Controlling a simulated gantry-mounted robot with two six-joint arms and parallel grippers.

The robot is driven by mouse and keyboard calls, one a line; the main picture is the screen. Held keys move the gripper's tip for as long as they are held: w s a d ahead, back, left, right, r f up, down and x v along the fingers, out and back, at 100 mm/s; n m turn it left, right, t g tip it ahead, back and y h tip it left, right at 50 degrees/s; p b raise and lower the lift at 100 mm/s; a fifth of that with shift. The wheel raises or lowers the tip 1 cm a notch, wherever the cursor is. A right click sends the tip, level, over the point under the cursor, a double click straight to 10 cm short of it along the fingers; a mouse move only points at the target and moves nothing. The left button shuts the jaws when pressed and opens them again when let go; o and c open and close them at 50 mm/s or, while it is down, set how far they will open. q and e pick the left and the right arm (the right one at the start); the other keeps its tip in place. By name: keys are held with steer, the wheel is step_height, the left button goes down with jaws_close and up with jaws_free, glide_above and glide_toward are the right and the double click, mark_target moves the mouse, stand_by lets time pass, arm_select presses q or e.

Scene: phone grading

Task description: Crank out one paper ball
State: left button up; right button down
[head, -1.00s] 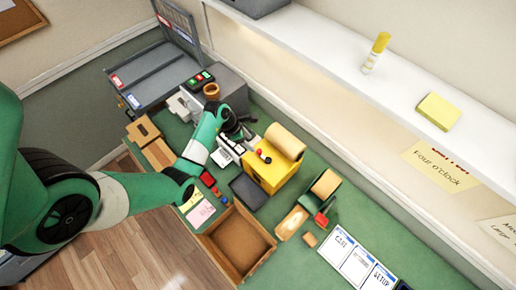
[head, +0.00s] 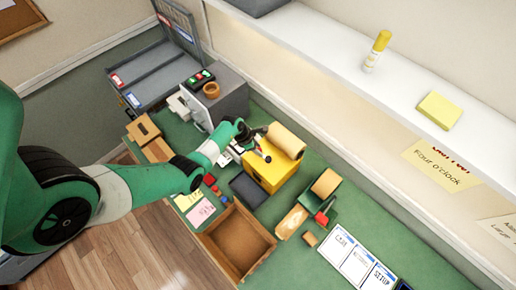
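The yellow machine (head: 265,177) stands on the green bench with a tan paper roll (head: 287,140) on top. A dark crank with a small red knob (head: 268,159) shows on its upper left side. My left gripper (head: 248,136) is at the machine's upper left, close beside the crank. Whether it touches the crank is too small to tell, and its fingers are too small and dark to read as open or shut. A dark tray (head: 248,190) lies at the machine's left front. I see no paper ball. My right gripper is out of view.
An open wooden box (head: 238,242) is at the front edge. A green tape dispenser (head: 322,192) and white cards (head: 355,256) lie to the right. A grey machine (head: 228,98) stands behind my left arm. A white shelf (head: 400,90) runs above the bench.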

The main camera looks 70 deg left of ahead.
arm_select(q)
jaws_close()
steer(key=m+b, duration=0.1)
steer(key=w+a+m+h+b, duration=0.1)
steer(key=m+b, duration=0.1)
steer(key=shift+w+f, duration=0.2)
steer(key=shift+w+a+r+m+g+h+b, duration=0.1)
steer(key=shift+w+m+g+h+b, duration=0.2)
steer(key=shift+m+b, duration=0.5)
steer(key=shift+w+r+m+g+h+b, duration=0.1)
steer(key=shift+w+m+h+b, duration=0.1)
steer(key=shift+m+h+b, duration=0.4)
steer(key=shift+y, duration=0.3)
steer(key=shift+o, duration=1.7)
jaws_free()
steer(key=shift+r, duration=0.1)
